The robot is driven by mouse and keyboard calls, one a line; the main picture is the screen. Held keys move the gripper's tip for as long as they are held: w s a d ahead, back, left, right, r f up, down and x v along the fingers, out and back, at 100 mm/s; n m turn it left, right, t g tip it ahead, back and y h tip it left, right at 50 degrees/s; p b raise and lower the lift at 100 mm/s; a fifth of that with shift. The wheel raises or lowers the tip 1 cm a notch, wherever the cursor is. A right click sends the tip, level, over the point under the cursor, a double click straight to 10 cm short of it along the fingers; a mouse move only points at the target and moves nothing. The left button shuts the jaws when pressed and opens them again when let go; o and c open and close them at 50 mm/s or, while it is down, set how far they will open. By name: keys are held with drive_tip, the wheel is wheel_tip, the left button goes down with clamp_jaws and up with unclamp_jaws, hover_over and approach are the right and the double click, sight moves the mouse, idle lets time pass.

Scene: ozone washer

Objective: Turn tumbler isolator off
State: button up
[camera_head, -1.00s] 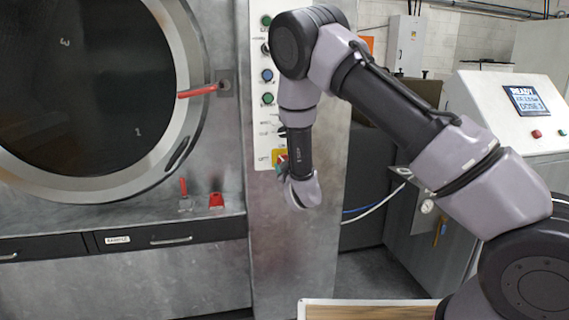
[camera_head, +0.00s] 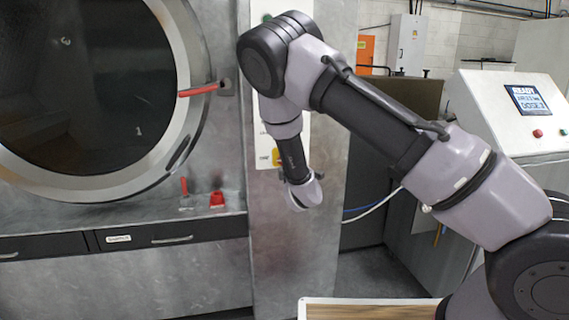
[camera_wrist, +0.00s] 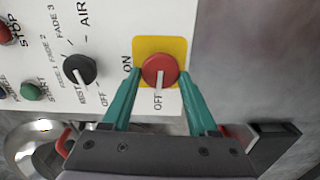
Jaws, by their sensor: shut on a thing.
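The tumbler isolator is a round red knob (camera_wrist: 160,70) on a yellow square plate (camera_wrist: 148,44) in the wrist view, with ON printed at its left and OFF below it. My gripper (camera_wrist: 160,76) has its teal fingers on either side of the knob, shut on it. In the head view the yellow plate (camera_head: 276,157) shows at the bottom of the white control panel (camera_head: 263,145), and my wrist hides the knob and fingers.
A black selector knob (camera_wrist: 80,70) and a green start button (camera_wrist: 32,91) sit left of the isolator in the wrist view. The washer's round door (camera_head: 185,100) with its red handle (camera_head: 200,90) is at the left. A console (camera_head: 515,115) with a screen stands at the right.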

drive_tip(key=shift+n, duration=0.5)
drive_tip(key=o, duration=1.3)
drive_tip(key=shift+o, duration=0.2)
drive_tip(key=shift+s, duration=0.15)
drive_tip(key=v, duration=1)
drive_tip(key=shift+s, duration=0.3)
drive_tip(key=shift+d, duration=0.1)
